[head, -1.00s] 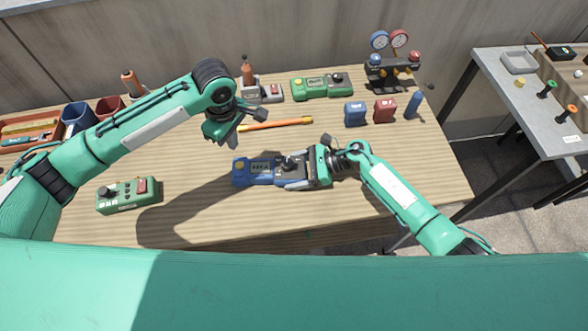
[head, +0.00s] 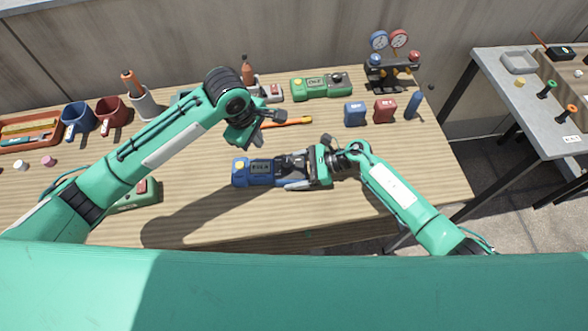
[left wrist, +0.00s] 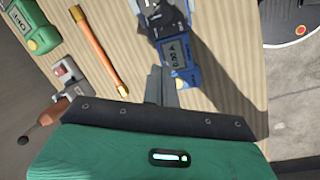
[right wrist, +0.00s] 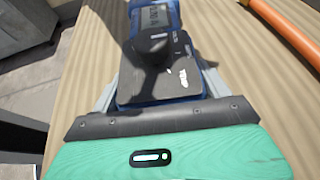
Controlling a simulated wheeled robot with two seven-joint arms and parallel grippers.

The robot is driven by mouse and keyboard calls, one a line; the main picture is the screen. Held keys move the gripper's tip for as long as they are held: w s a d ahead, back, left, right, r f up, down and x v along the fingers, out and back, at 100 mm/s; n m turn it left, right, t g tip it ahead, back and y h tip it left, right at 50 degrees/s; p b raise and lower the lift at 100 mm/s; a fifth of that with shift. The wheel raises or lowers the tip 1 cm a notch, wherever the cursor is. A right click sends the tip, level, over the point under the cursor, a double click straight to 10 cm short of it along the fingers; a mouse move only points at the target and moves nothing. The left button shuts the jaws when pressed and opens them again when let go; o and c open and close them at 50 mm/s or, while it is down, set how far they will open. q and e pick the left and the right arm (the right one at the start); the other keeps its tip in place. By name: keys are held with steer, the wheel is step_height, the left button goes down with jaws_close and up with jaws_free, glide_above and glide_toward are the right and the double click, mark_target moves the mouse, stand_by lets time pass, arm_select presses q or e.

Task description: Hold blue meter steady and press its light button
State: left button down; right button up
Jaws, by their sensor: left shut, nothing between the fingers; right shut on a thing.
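The blue meter (head: 258,172) lies on the wooden table, with a grey screen, a dark dial and a yellow button (head: 240,165) at its left end. My right gripper (head: 298,172) is shut around its dark right end; the right wrist view shows fingers on both sides of the meter (right wrist: 155,65). My left gripper (head: 257,142) is shut and empty above the table, just behind the meter. In the left wrist view its closed tips (left wrist: 160,76) appear beside the yellow button (left wrist: 181,84), which they partly crowd; contact cannot be told.
An orange stick (head: 290,122) lies behind the meter. A green meter (head: 320,86) stands at the back, and another green device (head: 140,196) is partly hidden by my left arm. Blue and red small blocks (head: 384,110) stand at right. The table front is clear.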

arm_select(q)
steer(key=d+r+n+t+h, duration=0.2)
steer(key=d+h, duration=0.1)
steer(key=d, duration=0.2)
steer(key=n+t+y, duration=0.3)
steer(key=n+t, duration=0.2)
steer(key=n, duration=0.4)
glide_above(238, 168)
steer(key=f, duration=0.2)
steer(key=shift+f, duration=4.4)
steer(key=shift+f, duration=0.15)
